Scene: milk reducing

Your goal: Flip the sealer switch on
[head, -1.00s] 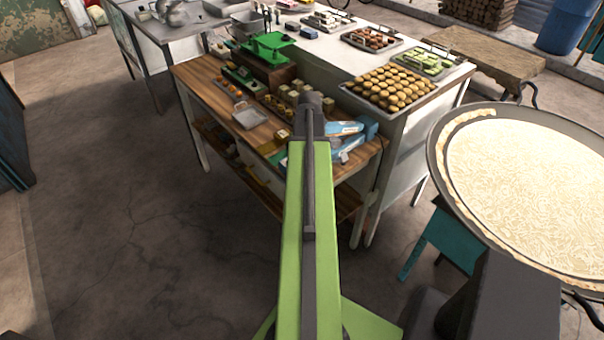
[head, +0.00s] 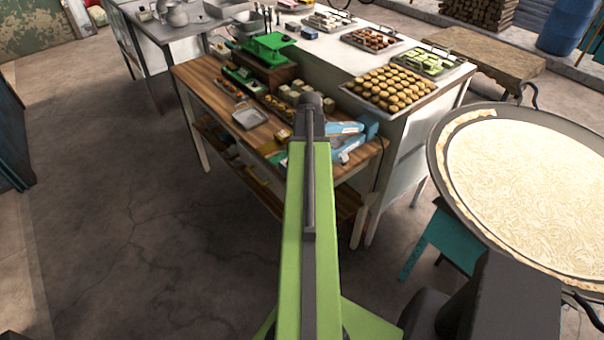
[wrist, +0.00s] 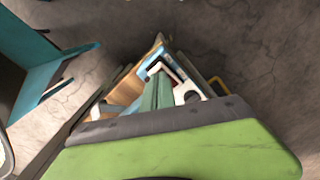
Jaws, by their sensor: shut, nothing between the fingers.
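The sealer (head: 365,128), a blue and white device, lies near the right end of the wooden table (head: 213,70). My green arm partly covers it in the head view. It also shows in the wrist view (wrist: 152,58), behind my fingers. My gripper (wrist: 157,78) is shut and empty, its two green fingers together in front of the sealer. I cannot tell whether they touch it. The gripper itself is hidden behind my arm in the head view. The sealer's switch is too small to make out, so its position cannot be told.
A tray of round cookies (head: 385,92) stands on the white counter behind the sealer. A small grey tray (head: 250,117) and a green scale (head: 268,47) are left of my arm. A large round pan (head: 520,190) is at the right. The floor at left is clear.

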